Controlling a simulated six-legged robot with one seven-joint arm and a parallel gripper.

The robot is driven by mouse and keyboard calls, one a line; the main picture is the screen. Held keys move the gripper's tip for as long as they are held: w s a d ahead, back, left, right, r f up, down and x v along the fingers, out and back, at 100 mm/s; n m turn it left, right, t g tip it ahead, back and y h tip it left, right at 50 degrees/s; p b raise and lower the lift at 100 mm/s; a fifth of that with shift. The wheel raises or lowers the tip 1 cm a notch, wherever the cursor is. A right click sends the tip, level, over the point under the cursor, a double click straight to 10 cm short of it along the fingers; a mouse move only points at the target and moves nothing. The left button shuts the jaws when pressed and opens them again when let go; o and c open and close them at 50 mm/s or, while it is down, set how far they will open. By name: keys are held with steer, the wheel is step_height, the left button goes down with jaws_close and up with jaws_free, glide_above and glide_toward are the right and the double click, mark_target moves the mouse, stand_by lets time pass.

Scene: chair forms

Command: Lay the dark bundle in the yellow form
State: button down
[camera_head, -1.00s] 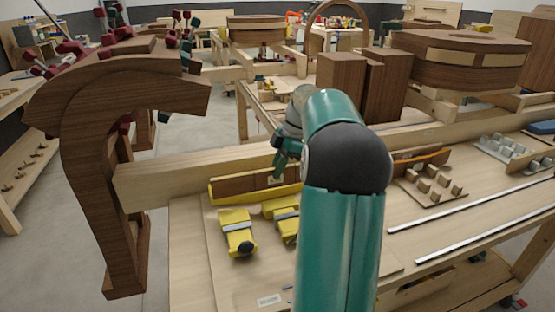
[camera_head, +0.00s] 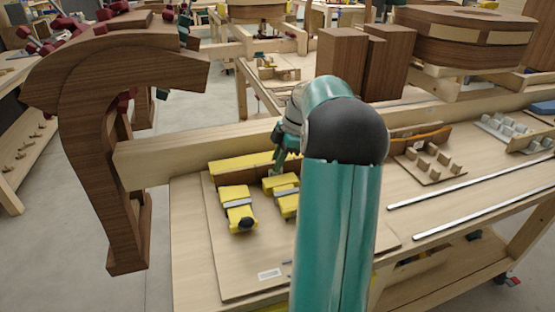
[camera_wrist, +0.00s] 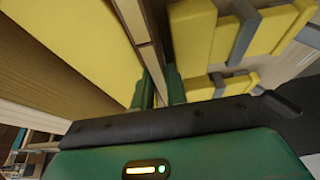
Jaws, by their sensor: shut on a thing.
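The yellow form (camera_head: 240,163) is a long low piece at the back of the board on the workbench. The dark bundle (camera_head: 259,171) shows as a brown strip along the form's near side, between it and the yellow clamps; my gripper partly hides it. My gripper (camera_head: 277,170) is shut on the bundle. In the wrist view, my gripper (camera_wrist: 160,90) has one finger on each side of the bundle's thin edge (camera_wrist: 146,45). The form's broad yellow face (camera_wrist: 75,45) lies left of it. I cannot tell whether the bundle touches the form or rests on the board.
Two yellow clamps with grey bands, left (camera_head: 238,205) and right (camera_head: 287,196), stand close in front of the bundle. A large dark curved chair part (camera_head: 95,130) stands at left. A light beam (camera_head: 220,140) runs behind the form. The board's front (camera_head: 230,260) is mostly clear.

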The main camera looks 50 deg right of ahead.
steer(key=shift+f, duration=0.2)
stand_by(0.3)
steer(key=c, duration=1.3)
jaws_free()
steer(key=shift+f, duration=0.1)
